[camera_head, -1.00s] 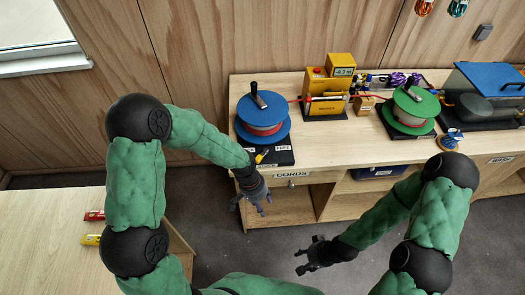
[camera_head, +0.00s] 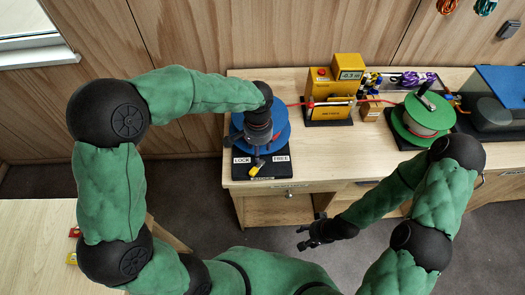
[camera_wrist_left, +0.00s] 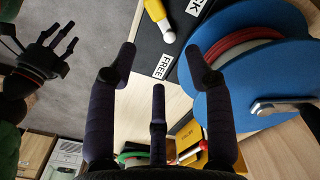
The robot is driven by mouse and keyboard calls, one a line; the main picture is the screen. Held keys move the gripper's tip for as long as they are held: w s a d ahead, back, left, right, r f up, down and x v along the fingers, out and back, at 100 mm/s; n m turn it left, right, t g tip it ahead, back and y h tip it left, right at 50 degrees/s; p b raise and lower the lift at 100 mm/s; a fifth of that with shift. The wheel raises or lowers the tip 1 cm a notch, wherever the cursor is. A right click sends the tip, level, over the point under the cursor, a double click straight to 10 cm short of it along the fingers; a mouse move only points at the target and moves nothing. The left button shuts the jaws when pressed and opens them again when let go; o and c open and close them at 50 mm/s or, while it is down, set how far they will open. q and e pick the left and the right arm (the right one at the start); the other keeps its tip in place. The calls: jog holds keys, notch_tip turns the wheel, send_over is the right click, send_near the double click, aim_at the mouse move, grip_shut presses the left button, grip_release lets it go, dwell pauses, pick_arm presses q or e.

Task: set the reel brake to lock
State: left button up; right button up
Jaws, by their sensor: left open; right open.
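The reel brake lever (camera_head: 255,170) is yellow and sits on a black base (camera_head: 282,172) between white LOCK (camera_head: 241,160) and FREE (camera_head: 280,159) labels. The lever (camera_wrist_left: 156,12) has a white knob in the left wrist view, near the FREE label (camera_wrist_left: 162,66); its exact setting is unclear. The blue reel (camera_head: 281,133) with red rope stands behind, partly hidden by my left arm. My left gripper (camera_head: 263,148) is open and points down over the reel's front and base; its spread fingers (camera_wrist_left: 158,62) hold nothing. My right gripper (camera_head: 316,234) is open and empty before the bench.
A yellow meter (camera_head: 332,97) stands right of the blue reel, with red rope running past it to a green reel (camera_head: 423,118). A dark box with a blue lid (camera_head: 502,84) is at far right. The bench front (camera_head: 340,170) is clear.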

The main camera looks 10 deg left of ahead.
aim_at(259, 168)
pick_arm(q)
notch_tip(259, 168, down, 11)
jog(key=shift+r+b, duration=0.15)
jog(key=shift+b, duration=0.95)
grip_shut()
